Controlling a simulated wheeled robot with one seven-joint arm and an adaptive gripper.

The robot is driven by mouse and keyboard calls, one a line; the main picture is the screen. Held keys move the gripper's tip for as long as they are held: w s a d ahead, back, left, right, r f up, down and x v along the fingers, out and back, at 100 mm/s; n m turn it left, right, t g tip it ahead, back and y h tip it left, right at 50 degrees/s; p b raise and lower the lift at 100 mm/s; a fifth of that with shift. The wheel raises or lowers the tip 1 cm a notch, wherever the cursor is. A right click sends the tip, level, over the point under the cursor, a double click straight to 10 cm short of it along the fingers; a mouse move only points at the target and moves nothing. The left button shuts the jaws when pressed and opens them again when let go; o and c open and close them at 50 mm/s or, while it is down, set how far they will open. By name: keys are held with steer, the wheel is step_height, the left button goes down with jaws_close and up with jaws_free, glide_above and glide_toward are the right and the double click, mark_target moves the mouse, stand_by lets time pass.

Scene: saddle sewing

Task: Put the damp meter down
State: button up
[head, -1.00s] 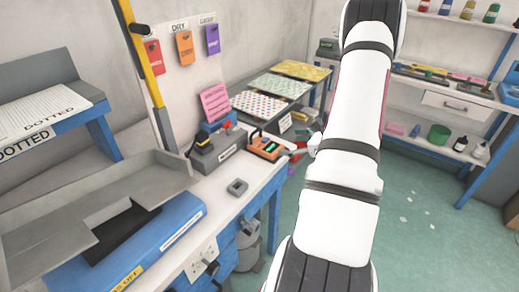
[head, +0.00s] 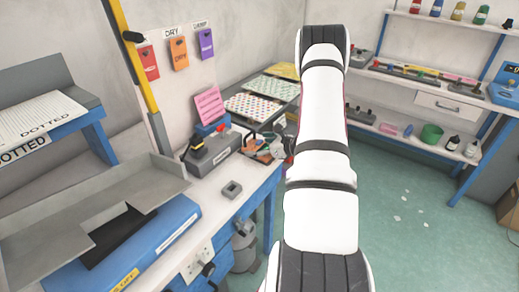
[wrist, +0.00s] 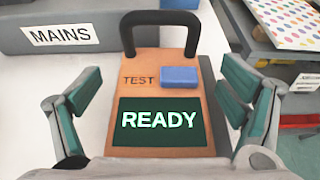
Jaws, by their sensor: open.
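The damp meter (wrist: 160,92) is an orange block with a black handle, a blue TEST button and a dark green screen reading READY. It is on the white bench beside the grey box labelled MAINS (wrist: 60,36). In the head view the meter (head: 252,143) is small and partly hidden by my gripper (head: 273,146). In the wrist view my gripper (wrist: 160,86) is open, with one green-padded finger on each side of the meter. Gaps show between the pads and the meter's sides.
A small grey square piece (head: 231,189) lies nearer on the bench (head: 222,208). Patterned sheets (head: 255,107) lie behind. A pink card (head: 209,104) stands at the back.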

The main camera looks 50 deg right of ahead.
steer(key=c, duration=1.6)
steer(key=shift+r, duration=0.1)
